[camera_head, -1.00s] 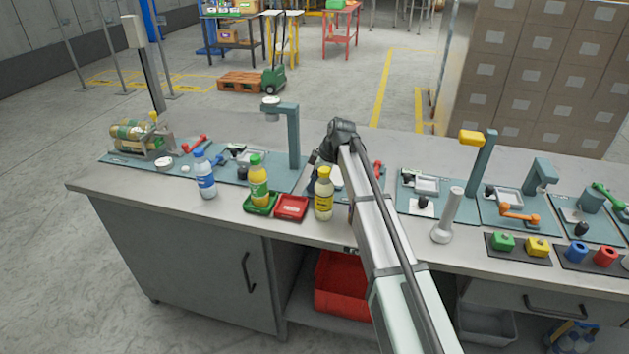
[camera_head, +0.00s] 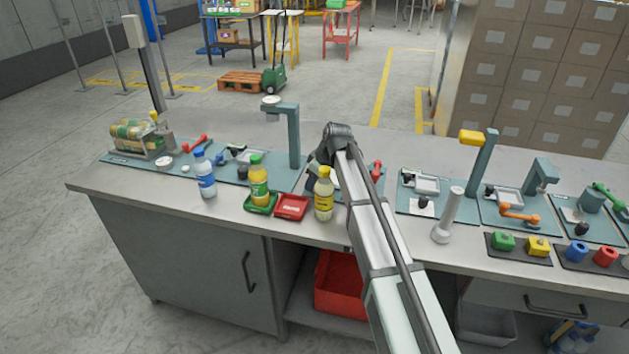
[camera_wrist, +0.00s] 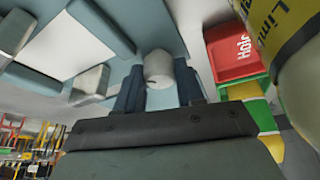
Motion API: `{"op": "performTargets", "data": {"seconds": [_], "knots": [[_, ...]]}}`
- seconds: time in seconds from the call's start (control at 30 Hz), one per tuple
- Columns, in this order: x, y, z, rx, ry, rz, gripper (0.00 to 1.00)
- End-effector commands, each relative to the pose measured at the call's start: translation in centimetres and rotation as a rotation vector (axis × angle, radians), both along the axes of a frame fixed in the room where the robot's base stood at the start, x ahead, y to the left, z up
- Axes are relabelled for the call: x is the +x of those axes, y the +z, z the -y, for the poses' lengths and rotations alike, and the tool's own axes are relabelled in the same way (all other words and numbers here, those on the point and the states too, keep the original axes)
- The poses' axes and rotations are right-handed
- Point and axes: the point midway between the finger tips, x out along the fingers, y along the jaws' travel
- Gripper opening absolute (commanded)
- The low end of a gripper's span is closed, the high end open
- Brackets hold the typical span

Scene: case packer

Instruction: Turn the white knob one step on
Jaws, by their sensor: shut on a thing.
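The white knob (camera_wrist: 158,68) shows in the wrist view, pale and rounded, between my two dark fingers. My gripper (camera_wrist: 158,84) is shut on it, one finger on each side. In the head view my gripper (camera_head: 316,172) is low over the teal panel behind the yellow bottle. The knob itself is hidden there by my gripper and arm. A small dark mark shows on the knob's near side in the wrist view; I cannot read its setting.
A yellow bottle (camera_head: 324,194) stands close in front of my gripper, with a red tray (camera_head: 291,207) beside it. A juice bottle (camera_head: 258,181) stands on a green tray. A teal post (camera_head: 292,137) rises left of my gripper.

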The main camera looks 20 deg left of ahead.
Motion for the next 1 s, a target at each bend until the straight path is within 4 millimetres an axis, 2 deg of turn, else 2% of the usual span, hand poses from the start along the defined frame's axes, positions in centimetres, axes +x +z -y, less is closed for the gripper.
{"op": "performTargets", "data": {"seconds": [0.37, 0.4, 0.6, 0.87, 1.0], "knots": [[0.11, 0.05, -0.03, 0.003, -0.019, 0.003, 0.07], [0.11, 0.05, -0.03, 0.003, -0.019, 0.003, 0.41], [0.07, 0.03, -0.02, 0.002, -0.018, 0.002, 0.61], [0.03, 0.07, 0.0, 0.001, -0.017, 0.001, 0.62], [-0.07, 0.76, 0.26, 0.002, -0.018, 0.002, 0.62]]}}
